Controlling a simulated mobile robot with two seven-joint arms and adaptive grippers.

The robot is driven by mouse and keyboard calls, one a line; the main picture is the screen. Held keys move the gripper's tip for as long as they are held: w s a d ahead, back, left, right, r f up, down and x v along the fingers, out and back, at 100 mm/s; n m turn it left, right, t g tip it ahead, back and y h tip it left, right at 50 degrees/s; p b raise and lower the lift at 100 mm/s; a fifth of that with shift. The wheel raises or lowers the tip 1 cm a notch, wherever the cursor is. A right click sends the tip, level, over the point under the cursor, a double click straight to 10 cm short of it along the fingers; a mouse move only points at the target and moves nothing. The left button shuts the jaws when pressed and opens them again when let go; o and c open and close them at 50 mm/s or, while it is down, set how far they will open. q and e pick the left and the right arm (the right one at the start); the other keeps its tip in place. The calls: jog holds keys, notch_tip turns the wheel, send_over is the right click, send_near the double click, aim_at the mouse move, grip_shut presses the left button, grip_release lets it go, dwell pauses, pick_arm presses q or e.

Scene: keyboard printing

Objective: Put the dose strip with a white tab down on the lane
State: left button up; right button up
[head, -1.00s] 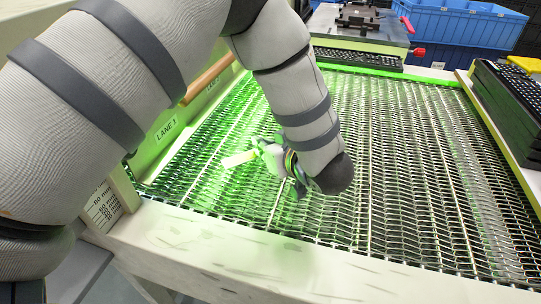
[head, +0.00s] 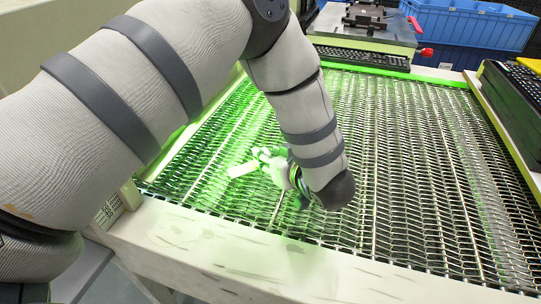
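My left gripper (head: 264,165) hangs low over the green-lit wire mesh lane (head: 235,128), at its near left part. It appears shut on a small pale strip (head: 243,169), whose whitish end sticks out to the left of the fingers. The strip looks close to the mesh; I cannot tell whether it touches. The fingers and wrist hide the rest of the strip, so a separate white tab cannot be made out. My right gripper is not in view.
A black keyboard (head: 361,58) lies at the far end of the mesh, before a grey press-like fixture (head: 365,22). Blue crates (head: 468,22) stand behind. Dark keyboards (head: 512,100) are stacked at the right. The mesh's middle and right are clear; a pale rail (head: 225,248) runs along the front.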

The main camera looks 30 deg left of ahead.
pick_arm(q)
jog(key=p+v, duration=0.1)
jog(key=v, duration=1)
jog(key=shift+d+r, duration=0.2)
jog(key=shift+s+d+r, duration=0.1)
jog(key=shift+s+d, duration=0.15)
